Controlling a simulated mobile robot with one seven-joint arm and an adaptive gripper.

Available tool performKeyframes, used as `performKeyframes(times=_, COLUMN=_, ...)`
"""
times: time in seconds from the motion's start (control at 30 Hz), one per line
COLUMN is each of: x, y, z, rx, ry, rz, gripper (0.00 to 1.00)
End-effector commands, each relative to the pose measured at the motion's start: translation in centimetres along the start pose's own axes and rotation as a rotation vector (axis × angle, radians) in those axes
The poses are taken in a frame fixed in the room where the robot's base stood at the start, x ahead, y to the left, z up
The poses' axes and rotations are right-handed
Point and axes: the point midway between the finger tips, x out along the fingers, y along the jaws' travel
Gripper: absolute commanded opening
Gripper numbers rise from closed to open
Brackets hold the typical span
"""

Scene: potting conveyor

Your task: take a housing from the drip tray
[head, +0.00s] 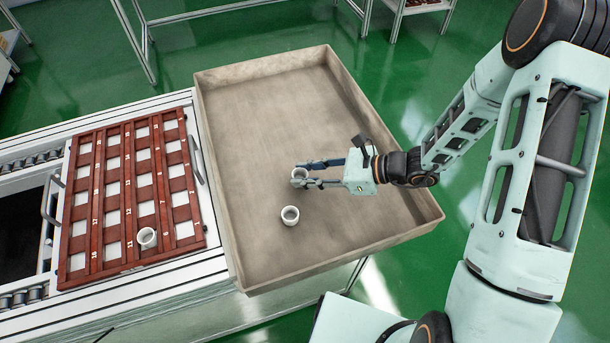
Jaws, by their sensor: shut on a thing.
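The drip tray (262,120) is a wide grey-brown tray with raised walls in the middle of the head view. My gripper (305,175) reaches in from the right, with its fingers shut on a white ring-shaped housing (299,173). The fingers hide part of this housing's sides. I cannot tell whether it touches the tray floor. A second white housing (290,216) stands upright and free on the tray floor, a little nearer the camera than my gripper.
A red-brown rack (130,262) with numbered square pockets lies left of the tray, with metal handles at its sides. A roller conveyor (22,297) runs alongside. The tray's far half is clear.

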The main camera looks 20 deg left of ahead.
Motion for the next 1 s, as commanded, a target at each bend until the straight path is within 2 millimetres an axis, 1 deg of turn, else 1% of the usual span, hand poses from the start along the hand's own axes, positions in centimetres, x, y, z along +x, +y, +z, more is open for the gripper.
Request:
performKeyframes(times=0.13, x=-1.0, y=-0.1, z=1.9, rx=-0.003, ry=0.0, rz=-0.002, gripper=0.14)
performKeyframes(times=0.5, x=-2.6, y=5.0, z=7.8, rx=-0.001, ry=0.001, rz=0.0, gripper=0.14)
performKeyframes(times=0.6, x=-2.5, y=7.1, z=8.6, rx=0.001, ry=0.0, rz=0.002, gripper=0.14)
performKeyframes(times=0.77, x=-2.5, y=9.8, z=9.9, rx=0.0, ry=0.001, rz=0.001, gripper=0.14)
performKeyframes(times=0.8, x=-2.7, y=9.7, z=10.4, rx=0.005, ry=-0.001, rz=0.002, gripper=0.14)
performKeyframes(times=1.0, x=-2.7, y=10.4, z=10.9, rx=0.006, ry=-0.004, rz=0.002, gripper=0.14)
